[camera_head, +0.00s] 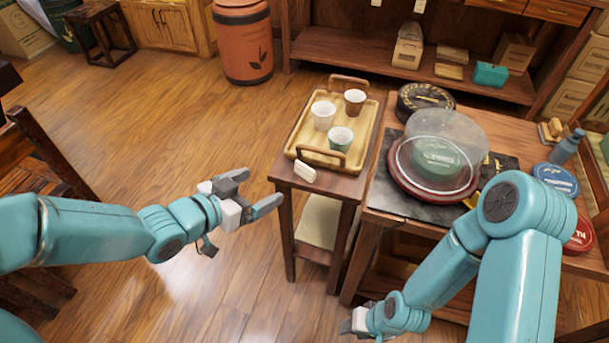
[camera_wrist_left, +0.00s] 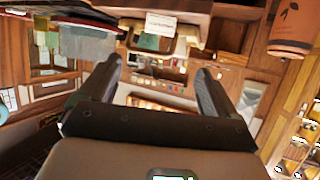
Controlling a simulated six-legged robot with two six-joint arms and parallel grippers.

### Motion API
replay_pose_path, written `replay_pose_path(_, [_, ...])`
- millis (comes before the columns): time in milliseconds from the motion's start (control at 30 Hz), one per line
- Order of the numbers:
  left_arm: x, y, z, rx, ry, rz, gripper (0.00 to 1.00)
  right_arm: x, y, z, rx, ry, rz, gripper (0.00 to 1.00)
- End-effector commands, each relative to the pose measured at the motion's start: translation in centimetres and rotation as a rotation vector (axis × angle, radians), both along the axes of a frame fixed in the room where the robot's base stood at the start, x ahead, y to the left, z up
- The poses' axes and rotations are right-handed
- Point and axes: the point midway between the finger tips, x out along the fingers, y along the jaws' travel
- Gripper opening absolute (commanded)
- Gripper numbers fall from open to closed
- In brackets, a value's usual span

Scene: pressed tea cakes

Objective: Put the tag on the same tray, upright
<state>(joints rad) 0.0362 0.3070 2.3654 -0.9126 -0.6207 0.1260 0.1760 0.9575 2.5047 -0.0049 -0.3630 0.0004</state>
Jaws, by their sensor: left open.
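A small cream tag-like block (camera_head: 305,172) lies at the front edge of the small side table, just in front of the wooden tray (camera_head: 368,127). A green tea cake (camera_head: 436,158) sits under a clear dome (camera_head: 460,135) on a round red tray (camera_head: 408,184) to the right. My left gripper (camera_head: 259,190) is open and empty, left of the side table and apart from the block. My right gripper (camera_head: 354,322) is low at the bottom edge; its jaws are unclear.
A dark round tin (camera_head: 424,98) stands behind the dome. A blue tin (camera_head: 556,179), a red tin (camera_head: 580,235) and a grey-blue bottle (camera_head: 567,147) are at the right. A dark chair (camera_head: 45,165) is at the left. Open floor (camera_head: 190,120) lies between chair and side table.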

Motion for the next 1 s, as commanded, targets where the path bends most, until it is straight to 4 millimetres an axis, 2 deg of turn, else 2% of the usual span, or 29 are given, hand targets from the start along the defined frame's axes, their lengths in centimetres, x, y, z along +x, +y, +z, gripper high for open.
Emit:
replay_pose_path(33, [0.8, -0.9, -0.8, 0.0, 0.002, -0.006, 0.92, 0.0, 0.0, -0.4, 0.0, 0.0, 0.0, 0.43])
replay_pose_path(300, [4.9, -4.4, -2.9, 0.0, 0.001, -0.002, 0.92, 0.0, 0.0, -1.0, 0.0, 0.0, 0.0, 0.43])
replay_pose_path(567, [6.3, -5.9, -3.8, 0.001, 0.002, 0.0, 0.92, 0.0, 0.0, -1.0, 0.0, 0.0, 0.0, 0.43])
replay_pose_path(800, [8.7, -8.3, -5.3, 0.0, 0.002, 0.002, 0.92, 0.0, 0.0, -1.1, 0.0, 0.0, 0.0, 0.43])
replay_pose_path(1000, [9.4, -8.7, -5.6, -0.001, 0.002, 0.004, 0.92, 0.0, 0.0, -1.1, 0.0, 0.0, 0.0, 0.43])
